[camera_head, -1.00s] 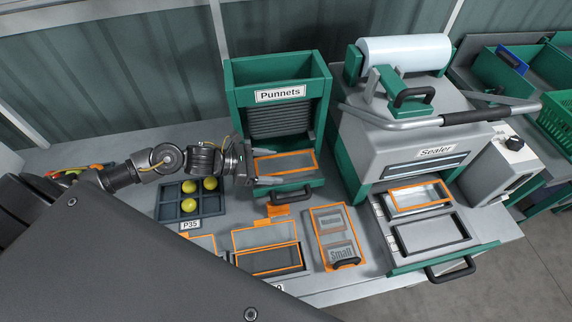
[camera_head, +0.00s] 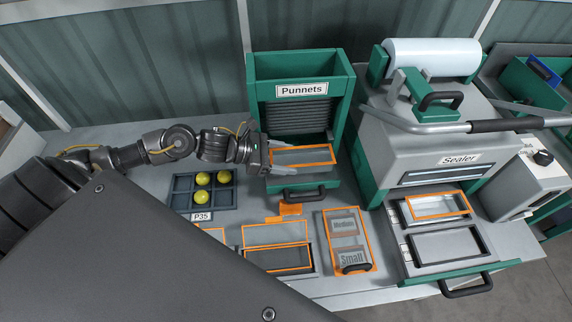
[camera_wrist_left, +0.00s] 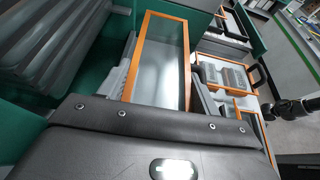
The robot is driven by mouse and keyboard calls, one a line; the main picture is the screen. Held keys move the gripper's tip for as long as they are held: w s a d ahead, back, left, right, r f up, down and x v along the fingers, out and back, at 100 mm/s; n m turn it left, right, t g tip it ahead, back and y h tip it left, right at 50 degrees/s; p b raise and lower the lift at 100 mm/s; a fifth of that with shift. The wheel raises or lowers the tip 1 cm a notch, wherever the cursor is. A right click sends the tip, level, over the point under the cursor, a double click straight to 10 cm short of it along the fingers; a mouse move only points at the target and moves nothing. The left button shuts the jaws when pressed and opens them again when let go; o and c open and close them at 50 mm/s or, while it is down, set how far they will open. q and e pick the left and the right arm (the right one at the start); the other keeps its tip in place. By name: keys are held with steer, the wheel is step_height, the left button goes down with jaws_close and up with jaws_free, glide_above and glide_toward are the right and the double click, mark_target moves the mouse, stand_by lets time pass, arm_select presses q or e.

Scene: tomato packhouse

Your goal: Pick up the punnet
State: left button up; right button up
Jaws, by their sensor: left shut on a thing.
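The punnet (camera_head: 287,157) is a clear tray with an orange rim, at the front of the green Punnets dispenser (camera_head: 343,113). My left gripper (camera_head: 300,168) reaches in from the left and is shut on the punnet, with one finger along its near side. In the left wrist view the punnet (camera_wrist_left: 160,62) is upright and empty between the two grey fingers. I cannot tell whether its base touches the dispenser's tray (camera_head: 318,184).
A dark P35 tray (camera_head: 205,209) with yellow tomatoes stands left of the dispenser. Orange-rimmed holders (camera_head: 278,234) and a Medium/Small board (camera_head: 344,238) lie in front. The sealer (camera_head: 424,150) stands close on the right, its drawer (camera_head: 447,242) out.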

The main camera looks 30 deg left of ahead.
arm_select(q)
steer(key=s+d+r+p, duration=0.6)
steer(key=s+d+r, duration=0.2)
steer(key=s+r, duration=0.2)
steer(key=shift+s+d+r, duration=0.2)
steer(key=shift+s+r, duration=0.05)
steer(key=shift+s, duration=0.4)
steer(key=shift+w+f, duration=0.1)
